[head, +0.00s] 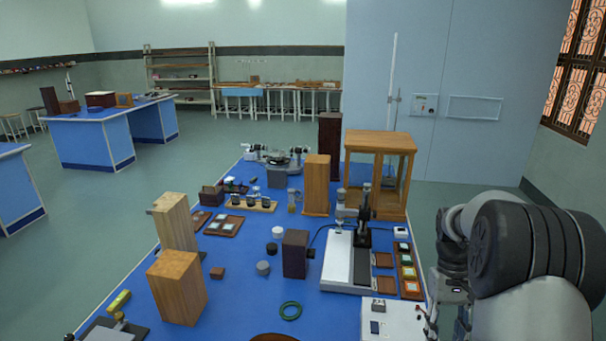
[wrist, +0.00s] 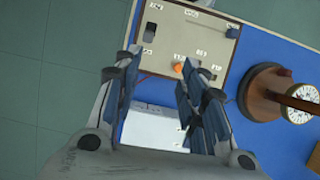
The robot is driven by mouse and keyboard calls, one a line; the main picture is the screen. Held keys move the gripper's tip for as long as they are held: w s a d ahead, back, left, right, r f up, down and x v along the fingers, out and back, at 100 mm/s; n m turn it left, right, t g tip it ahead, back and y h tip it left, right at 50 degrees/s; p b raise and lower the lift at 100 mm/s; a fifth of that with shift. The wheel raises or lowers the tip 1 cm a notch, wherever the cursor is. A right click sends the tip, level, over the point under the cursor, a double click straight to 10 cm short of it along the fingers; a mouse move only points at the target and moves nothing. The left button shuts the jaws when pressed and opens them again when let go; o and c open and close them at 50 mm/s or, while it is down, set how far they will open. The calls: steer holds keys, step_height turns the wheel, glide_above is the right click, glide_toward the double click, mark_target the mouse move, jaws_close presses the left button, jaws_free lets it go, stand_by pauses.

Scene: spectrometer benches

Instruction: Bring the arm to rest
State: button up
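My arm shows at the right of the head view, folded beside the right edge of the blue bench (head: 235,290). My gripper (wrist: 158,66) points down in the wrist view, its two dark-padded fingers apart with a clear gap between them. Nothing is held in the gap. Below the fingers lie a cream control box (wrist: 205,35) with an orange knob and a white block (wrist: 150,128), both apart from the fingers as far as I can tell. In the head view the gripper is partly hidden behind the arm, near a white box (head: 395,322).
A wooden stand with a round dial (wrist: 302,92) is right of the gripper. The bench holds a microscope-like instrument (head: 340,262), wooden blocks (head: 177,285), a glass-sided case (head: 378,170) and a green ring (head: 290,311). Green floor (wrist: 55,60) is open left of the gripper in the wrist view.

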steer(key=s+a+r+n+t+h, duration=0.1)
steer(key=s+a+r+t, duration=0.45)
steer(key=a+r, duration=0.7)
steer(key=s+a+r+n+t, duration=0.1)
steer(key=s+a+r+t, duration=0.1)
steer(key=s+a, duration=0.5)
steer(key=s+t, duration=0.1)
steer(key=s, duration=0.5)
steer(key=shift+s+t, duration=0.35)
